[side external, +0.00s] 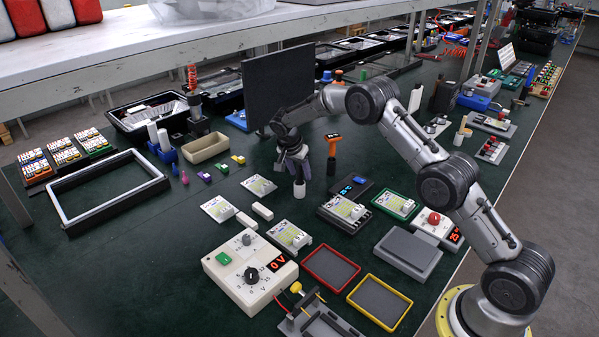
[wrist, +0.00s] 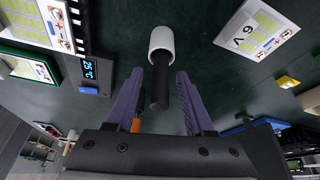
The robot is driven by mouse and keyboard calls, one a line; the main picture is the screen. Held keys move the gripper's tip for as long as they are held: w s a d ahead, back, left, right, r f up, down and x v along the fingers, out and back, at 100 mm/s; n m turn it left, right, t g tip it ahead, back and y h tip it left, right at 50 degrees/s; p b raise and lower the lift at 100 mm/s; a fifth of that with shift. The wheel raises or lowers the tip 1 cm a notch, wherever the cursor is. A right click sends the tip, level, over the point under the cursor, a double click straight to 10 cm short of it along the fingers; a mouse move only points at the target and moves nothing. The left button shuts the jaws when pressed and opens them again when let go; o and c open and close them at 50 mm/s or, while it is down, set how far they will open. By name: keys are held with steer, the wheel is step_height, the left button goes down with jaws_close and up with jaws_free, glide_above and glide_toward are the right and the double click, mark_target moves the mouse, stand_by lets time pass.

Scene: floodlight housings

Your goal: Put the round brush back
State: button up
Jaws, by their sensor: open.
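A dark rod-like handle (wrist: 160,92) rises from a white cylinder (wrist: 161,40) in the wrist view. It looks like the round brush, but I cannot tell whether the white part is its head or a cup around it. In the side view the white part (side external: 299,190) stands upright on the green table, directly under my gripper (side external: 298,175). My gripper (wrist: 160,73) is open, with its two purple fingers on either side of the dark handle and a gap visible on both sides. Bristles cannot be made out.
An orange-topped tool (side external: 332,144) stands close to the right of my gripper. A black upright panel (side external: 279,88) is behind it. Printed cards (side external: 259,186) and a tan bin (side external: 206,148) lie to the left. A blue-display device (side external: 351,187) is to the right.

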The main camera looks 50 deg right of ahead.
steer(key=s+a+r+n, duration=0.1)
steer(key=s+a+r, duration=0.15)
steer(key=r, duration=0.45)
steer(key=s+a+r+n+t, duration=0.1)
steer(key=s+a+r, duration=0.1)
steer(key=s+r, duration=0.35)
steer(key=s+a+r+n, duration=0.1)
steer(key=a+r, duration=0.1)
steer(key=r, duration=0.7)
steer(key=s+a+r+n+t+y, duration=0.1)
steer(key=s+a+r+n, duration=0.15)
steer(key=s, duration=0.45)
steer(key=s+a+r+n+y, duration=0.1)
steer(key=s+r+n, duration=0.1)
steer(key=s+r, duration=0.3)
steer(key=s+a+f+n+t+y, duration=0.1)
steer(key=s+a+f+n, duration=0.1)
steer(key=s, duration=0.9)
steer(key=s+a+f+n+t+y, duration=0.1)
steer(key=s+n, duration=0.4)
steer(key=s, duration=0.6)
step_height(320, 180, down, 2)
steer(key=shift+s+a+f, duration=0.25)
steer(key=shift+s+a, duration=0.05)
steer(key=shift+a, duration=0.15)
steer(key=shift+n, duration=0.25)
